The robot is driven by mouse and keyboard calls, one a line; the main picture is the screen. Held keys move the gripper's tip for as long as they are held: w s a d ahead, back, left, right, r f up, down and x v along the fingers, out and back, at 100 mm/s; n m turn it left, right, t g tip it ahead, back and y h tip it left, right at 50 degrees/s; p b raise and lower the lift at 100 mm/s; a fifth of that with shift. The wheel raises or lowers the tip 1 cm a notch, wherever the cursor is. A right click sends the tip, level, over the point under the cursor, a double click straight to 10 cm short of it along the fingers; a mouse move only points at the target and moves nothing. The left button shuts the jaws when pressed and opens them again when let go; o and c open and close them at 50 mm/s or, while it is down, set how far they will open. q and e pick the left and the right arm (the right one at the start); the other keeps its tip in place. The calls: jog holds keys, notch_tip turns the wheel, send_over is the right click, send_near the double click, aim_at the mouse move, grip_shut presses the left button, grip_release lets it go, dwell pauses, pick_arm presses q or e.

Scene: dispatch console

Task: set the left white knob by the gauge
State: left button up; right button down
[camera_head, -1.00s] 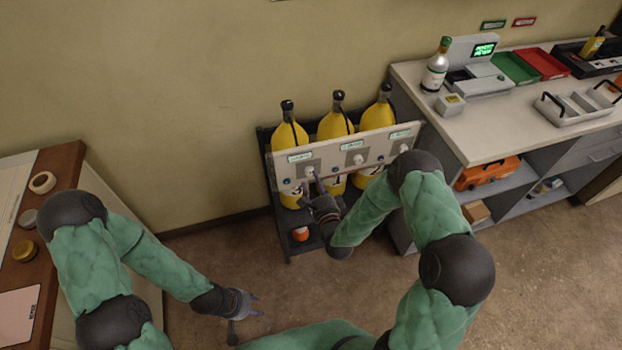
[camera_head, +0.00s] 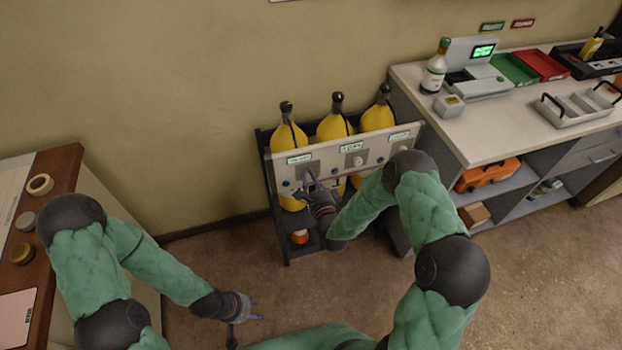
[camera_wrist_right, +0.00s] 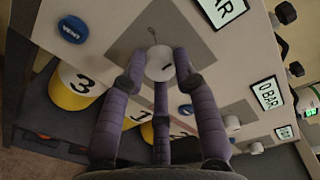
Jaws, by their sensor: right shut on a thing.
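The left white knob (camera_wrist_right: 160,65) is a round white dial with a short dark mark on a grey square plate of the white panel. In the head view my right gripper covers it. My right gripper (camera_wrist_right: 158,76) is shut on this knob, with its purple-grey fingers around the rim; it also shows in the head view (camera_head: 308,183). The left gauge (camera_head: 300,158) is a small lit display above the knob, too small to read. My left gripper (camera_head: 252,309) is open and empty over the floor.
A blue VENT button (camera_wrist_right: 72,29) sits beside the knob. Yellow cylinders (camera_head: 335,125) stand behind the panel (camera_head: 330,160). A desk (camera_head: 480,135) stands right and a wooden-topped counter (camera_head: 62,165) left.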

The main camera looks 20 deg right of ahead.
jog(key=shift+n, duration=0.3)
jog(key=n+b, duration=0.2)
jog(key=n, duration=0.3)
jog(key=shift+a+f+b, duration=0.1)
jog(key=shift+b, duration=0.2)
jog(key=n+h+b, duration=0.1)
jog(key=n+b, duration=0.1)
jog(key=n, duration=0.3)
jog(key=shift+n, duration=0.4)
jog(key=c, duration=1)
grip_release()
jog(key=shift+o, duration=0.2)
jog(key=shift+s, duration=0.1)
jog(key=s, duration=1.1)
jog(key=shift+s+r, duration=0.2)
jog(key=shift+s, duration=0.2)
jog(key=shift+a, duration=0.1)
